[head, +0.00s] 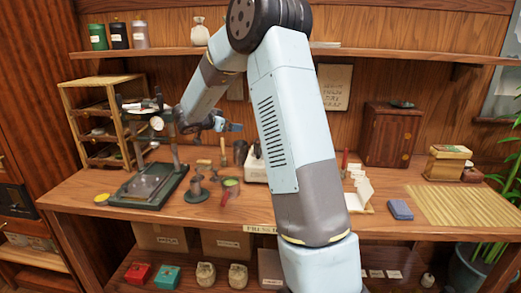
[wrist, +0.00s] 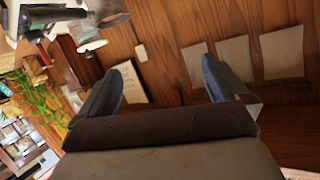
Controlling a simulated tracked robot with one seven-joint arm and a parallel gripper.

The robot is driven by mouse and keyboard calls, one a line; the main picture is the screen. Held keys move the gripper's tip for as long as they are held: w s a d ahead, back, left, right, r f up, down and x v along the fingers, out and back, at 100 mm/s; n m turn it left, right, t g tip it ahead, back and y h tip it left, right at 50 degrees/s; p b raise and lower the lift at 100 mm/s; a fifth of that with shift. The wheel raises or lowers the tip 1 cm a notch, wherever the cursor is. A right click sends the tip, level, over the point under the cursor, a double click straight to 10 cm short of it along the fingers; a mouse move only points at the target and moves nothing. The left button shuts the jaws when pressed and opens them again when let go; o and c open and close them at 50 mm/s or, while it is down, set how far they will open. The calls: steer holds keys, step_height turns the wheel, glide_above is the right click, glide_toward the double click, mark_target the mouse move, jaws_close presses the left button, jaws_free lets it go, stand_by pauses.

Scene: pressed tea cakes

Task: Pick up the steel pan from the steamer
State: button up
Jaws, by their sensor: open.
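A white box-like appliance (head: 256,172), which looks like the steamer, stands at the back middle of the bench in the head view. My arm hides its right part. A small dark and grey piece shows on its top, but I cannot tell whether this is the steel pan. My gripper (head: 232,127) is raised above the bench, up and left of the appliance, in front of the back wall. In the wrist view my gripper (wrist: 163,80) is open with nothing between its fingers. Neither the steamer nor the pan can be made out clearly in that view.
A bamboo rack (head: 82,120) stands at far left. A wooden cabinet (head: 388,135) and a slatted mat (head: 465,204) are right.

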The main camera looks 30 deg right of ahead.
steer(key=d+f+g, duration=0.1)
steer(key=d+f, duration=0.2)
steer(key=d+f+m+g, duration=0.1)
steer(key=d+f+g, duration=0.1)
steer(key=d+f, duration=0.1)
steer(key=d+f+g+h, duration=0.1)
steer(key=d+f, duration=0.2)
steer(key=shift+s+d+f+m, duration=0.3)
steer(key=shift+d, duration=0.1)
steer(key=shift+r+x, duration=0.2)
steer(key=shift+x, duration=2.35)
steer(key=shift+d, duration=0.1)
steer(key=shift+c, duration=0.3)
steer(key=c, duration=1)
steer(key=shift+c, duration=0.7)
steer(key=shift+r, duration=0.1)
